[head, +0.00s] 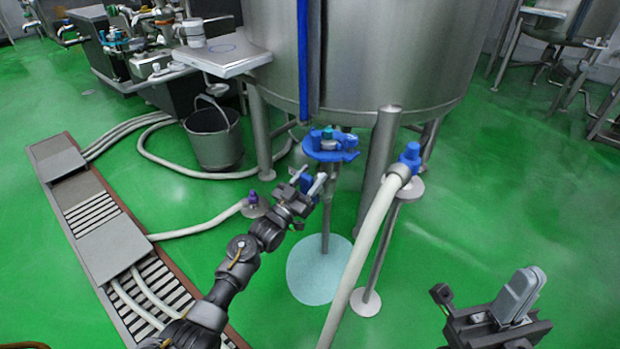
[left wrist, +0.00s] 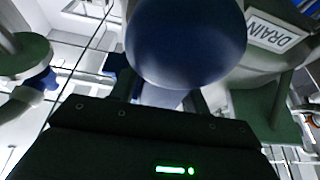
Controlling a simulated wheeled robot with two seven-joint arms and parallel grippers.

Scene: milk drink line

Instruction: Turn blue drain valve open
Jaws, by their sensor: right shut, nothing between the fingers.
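The blue drain valve (head: 332,150) sits under the big steel tank, on top of a thin upright pipe. My left gripper (head: 309,180) is just below and left of it, with its fingers apart and a small blue part visible between them. In the left wrist view a large rounded blue part (left wrist: 186,40) is very close to the camera and hides the fingertips. A DRAIN label (left wrist: 274,34) shows to its right. I cannot tell whether the fingers touch the blue part. My right gripper (head: 518,295) is shut and empty at the lower right, away from the valve.
The steel tank (head: 400,50) stands on legs above the valve. A pale hose (head: 360,245) with a blue fitting (head: 410,155) runs to the right of it. A bucket (head: 213,138) and a floor grate (head: 110,240) are at left.

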